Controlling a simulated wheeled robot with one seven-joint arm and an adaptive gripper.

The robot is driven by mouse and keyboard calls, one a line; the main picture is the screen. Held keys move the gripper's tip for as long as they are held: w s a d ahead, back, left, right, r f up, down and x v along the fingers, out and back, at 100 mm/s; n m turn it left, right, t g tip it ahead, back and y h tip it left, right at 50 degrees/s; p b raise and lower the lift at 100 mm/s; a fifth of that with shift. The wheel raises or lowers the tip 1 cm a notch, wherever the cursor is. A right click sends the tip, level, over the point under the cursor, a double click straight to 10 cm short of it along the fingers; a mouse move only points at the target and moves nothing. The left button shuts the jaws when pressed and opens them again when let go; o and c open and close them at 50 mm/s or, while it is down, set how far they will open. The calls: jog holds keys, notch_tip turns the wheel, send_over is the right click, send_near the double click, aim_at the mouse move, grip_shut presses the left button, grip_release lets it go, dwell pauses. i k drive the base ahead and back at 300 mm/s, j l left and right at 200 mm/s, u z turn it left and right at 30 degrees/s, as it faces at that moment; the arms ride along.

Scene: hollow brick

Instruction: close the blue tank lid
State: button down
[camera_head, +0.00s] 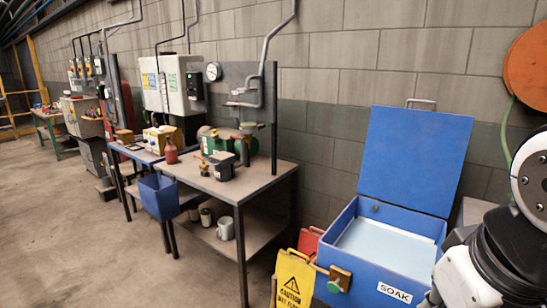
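The blue tank (378,285) stands at the lower right by the wall, with a white "SOAK" label on its front. Its blue lid (414,158) is open and stands nearly upright at the back, with a metal handle (421,103) on its top edge. Pale liquid or a pale surface (388,246) shows inside the tank. Part of my white and black arm shows at the right edge, in front of the tank's right side. My gripper is not in view.
A yellow caution sign (294,278) stands left of the tank, with a red item (309,241) behind it. A metal workbench (232,185) with tools and a blue bin (158,197) are further left. An orange disc (526,66) hangs on the wall. The left floor is clear.

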aim_at(414, 159)
jog(key=z, duration=0.6)
jog(key=i+j, duration=0.25)
jog(key=j, duration=0.15)
jog(key=i+j, duration=0.2)
jog(key=j, duration=0.2)
jog(key=i+j, duration=0.25)
jog(key=j, duration=0.2)
jog(key=i+j+z, duration=0.1)
jog(key=j, duration=0.3)
jog(key=i+j, duration=0.3)
jog(key=j, duration=0.15)
jog(key=i+j, duration=0.25)
jog(key=j, duration=0.15)
jog(key=i+j, duration=0.2)
jog(key=j, duration=0.25)
jog(key=i+j, duration=0.2)
jog(key=j, duration=0.2)
jog(key=z, duration=0.05)
